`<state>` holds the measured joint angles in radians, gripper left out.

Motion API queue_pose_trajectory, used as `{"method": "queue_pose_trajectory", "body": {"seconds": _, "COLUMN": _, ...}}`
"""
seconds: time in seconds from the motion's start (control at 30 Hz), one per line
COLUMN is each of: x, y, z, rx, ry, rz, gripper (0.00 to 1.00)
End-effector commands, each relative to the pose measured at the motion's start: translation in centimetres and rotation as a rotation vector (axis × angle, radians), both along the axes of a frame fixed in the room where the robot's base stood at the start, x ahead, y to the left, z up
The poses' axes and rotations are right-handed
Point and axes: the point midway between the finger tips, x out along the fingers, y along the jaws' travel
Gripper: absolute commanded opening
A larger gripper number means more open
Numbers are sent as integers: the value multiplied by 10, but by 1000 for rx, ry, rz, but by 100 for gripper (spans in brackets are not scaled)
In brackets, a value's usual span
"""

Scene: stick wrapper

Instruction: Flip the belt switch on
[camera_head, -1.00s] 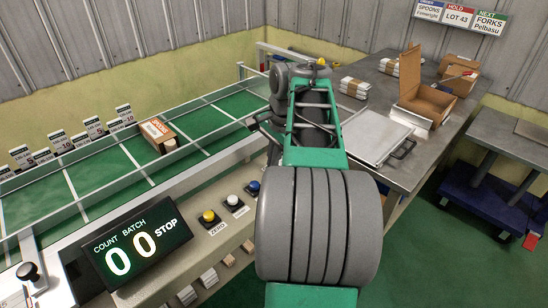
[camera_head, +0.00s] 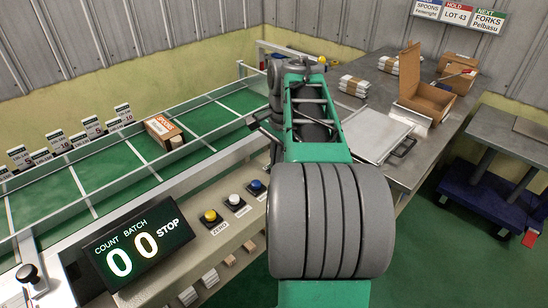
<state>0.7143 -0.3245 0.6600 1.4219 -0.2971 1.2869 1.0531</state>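A black-knobbed lever (camera_head: 31,277) stands on a pale plate at the near left corner of the belt machine; it looks like the belt switch, though no label on it is readable. The display (camera_head: 137,243) beside it reads COUNT 0, BATCH 0 and STOP. My arm reaches away from me over the right end of the machine, well right of the lever. A dark part beside the arm may belong to my gripper; its fingers are hidden, so opening cannot be judged.
Yellow (camera_head: 210,215), white (camera_head: 234,199) and blue (camera_head: 256,186) buttons line the machine's front. Several number cards (camera_head: 92,127) stand along the belt's far side. A metal table (camera_head: 432,150) at right holds wrapped bundles, a tray (camera_head: 375,133) and an open carton (camera_head: 425,98).

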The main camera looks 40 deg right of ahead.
Motion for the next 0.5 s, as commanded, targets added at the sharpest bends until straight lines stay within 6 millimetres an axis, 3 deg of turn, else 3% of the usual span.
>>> {"method": "queue_pose_trajectory", "body": {"seconds": 0.03, "x": -5, "y": 1, "z": -8, "rx": 12, "ry": 16, "rz": -5, "gripper": 0}}
{"method": "queue_pose_trajectory", "body": {"seconds": 0.33, "x": -6, "y": 1, "z": -7, "rx": 13, "ry": 17, "rz": -4, "gripper": 0}}
{"method": "queue_pose_trajectory", "body": {"seconds": 0.5, "x": -6, "y": 2, "z": 15, "rx": 11, "ry": 15, "rz": -2, "gripper": 0}}
